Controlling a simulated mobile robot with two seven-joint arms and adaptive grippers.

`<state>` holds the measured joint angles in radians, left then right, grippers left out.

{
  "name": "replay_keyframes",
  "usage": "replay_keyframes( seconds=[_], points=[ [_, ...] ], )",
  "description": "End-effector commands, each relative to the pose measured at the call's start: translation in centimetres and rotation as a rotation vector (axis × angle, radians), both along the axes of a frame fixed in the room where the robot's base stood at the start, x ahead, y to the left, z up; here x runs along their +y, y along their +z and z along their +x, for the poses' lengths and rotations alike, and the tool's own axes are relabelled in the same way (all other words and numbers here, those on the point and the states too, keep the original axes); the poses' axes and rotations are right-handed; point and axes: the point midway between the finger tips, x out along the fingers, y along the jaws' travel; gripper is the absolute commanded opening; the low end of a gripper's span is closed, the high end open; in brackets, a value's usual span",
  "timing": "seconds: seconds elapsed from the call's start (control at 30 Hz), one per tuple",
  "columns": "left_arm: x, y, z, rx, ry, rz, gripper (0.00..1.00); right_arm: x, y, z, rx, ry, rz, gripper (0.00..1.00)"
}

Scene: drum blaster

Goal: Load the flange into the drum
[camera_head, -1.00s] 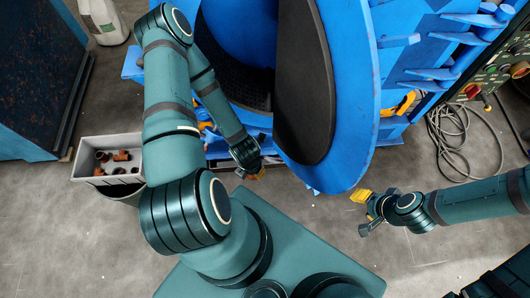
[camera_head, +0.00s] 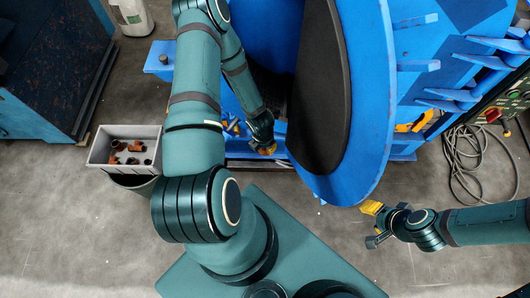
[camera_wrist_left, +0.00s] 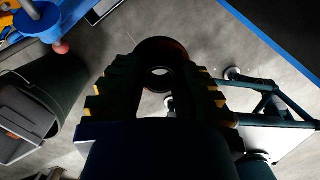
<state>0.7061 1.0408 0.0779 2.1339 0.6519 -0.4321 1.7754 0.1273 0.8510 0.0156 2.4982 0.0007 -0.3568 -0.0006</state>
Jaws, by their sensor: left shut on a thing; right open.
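The blue drum machine (camera_head: 378,110) stands at the top centre of the head view. Its door, with a black inner face (camera_head: 322,95), is swung open. My left arm covers part of the dark drum opening. My left gripper (camera_head: 265,149) is low in front of the opening, left of the door. In the left wrist view, my left gripper (camera_wrist_left: 160,88) is shut on the flange (camera_wrist_left: 160,48), a dark brownish ring with a round hole. The flange is too small to make out in the head view. My right gripper (camera_head: 368,224) is open and empty, right of the door's lower edge.
Cables (camera_head: 462,155) lie on the floor at right, near a control panel (camera_head: 492,115). Floor below the door is clear.

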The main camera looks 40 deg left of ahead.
Motion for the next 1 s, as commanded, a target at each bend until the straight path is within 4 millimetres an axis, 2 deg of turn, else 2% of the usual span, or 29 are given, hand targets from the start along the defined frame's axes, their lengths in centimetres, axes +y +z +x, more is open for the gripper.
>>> replay_keyframes(
  seconds=[0.53,1.0],
  points=[
    [4.8,0.2,5.9,-0.004,-0.004,0.002,0.0,0.1,2.0,-0.4,0.01,0.003,0.001,0.47],
    [8.9,0.0,10.7,-0.004,-0.005,0.003,0.0,0.1,2.2,-0.5,0.011,0.002,0.003,0.47]
  ],
)
